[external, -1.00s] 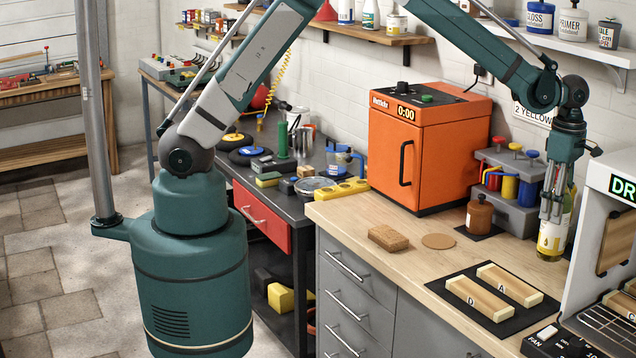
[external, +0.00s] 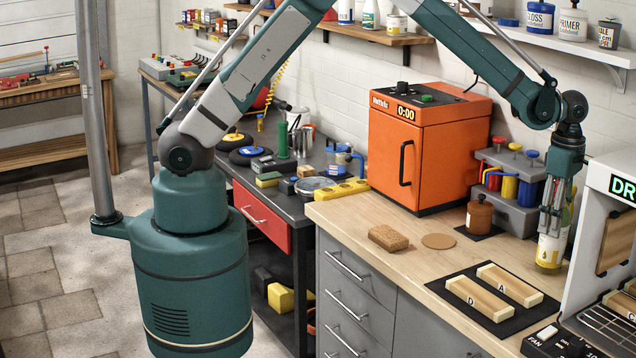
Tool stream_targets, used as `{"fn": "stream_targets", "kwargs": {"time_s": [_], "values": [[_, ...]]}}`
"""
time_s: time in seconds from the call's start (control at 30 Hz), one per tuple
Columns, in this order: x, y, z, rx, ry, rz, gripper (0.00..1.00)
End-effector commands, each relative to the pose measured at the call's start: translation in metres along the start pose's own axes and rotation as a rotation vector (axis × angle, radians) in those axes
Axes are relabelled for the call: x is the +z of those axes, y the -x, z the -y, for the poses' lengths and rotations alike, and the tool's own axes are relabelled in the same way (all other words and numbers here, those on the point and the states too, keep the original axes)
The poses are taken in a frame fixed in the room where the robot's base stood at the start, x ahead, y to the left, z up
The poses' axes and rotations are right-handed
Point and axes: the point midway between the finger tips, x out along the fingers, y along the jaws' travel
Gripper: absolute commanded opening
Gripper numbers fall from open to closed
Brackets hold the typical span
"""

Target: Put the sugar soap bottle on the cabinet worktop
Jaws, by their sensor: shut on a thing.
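The sugar soap bottle, taken to be the bottle with a white and yellow label (external: 550,252), is at the right of the worktop in the external view. My gripper (external: 552,222) points down and is shut on its upper part, which the fingers partly hide. The bottle is close to upright, and its base is at or just above the wood; I cannot tell if it touches. The cabinet worktop (external: 370,222) is pale wood over grey drawers.
An orange oven (external: 425,150) stands behind left. A brown bottle (external: 479,214) and a grey rack (external: 512,210) with coloured items are left of the bottle. A black mat (external: 455,285) with wooden blocks lies in front. A white drying cabinet (external: 605,185) is close on the right.

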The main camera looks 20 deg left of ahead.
Motion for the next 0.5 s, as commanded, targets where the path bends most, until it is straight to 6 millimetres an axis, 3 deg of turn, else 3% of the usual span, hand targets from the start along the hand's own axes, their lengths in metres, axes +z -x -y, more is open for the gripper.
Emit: {"fn": "stream_targets", "kwargs": {"time_s": [0.2, 0.23, 0.3, 0.5], "values": [[0.0001, -0.0039, 0.0, 0.0, 0.0, 0.0, 0.2], [0.0002, -0.0035, -0.0001, 0.0, 0.0, 0.0, 0.48], [0.0001, -0.0032, 0.0, 0.0, 0.0, 0.0, 0.57], [0.0001, -0.003, 0.0, 0.0, 0.0, 0.0, 0.59]]}}
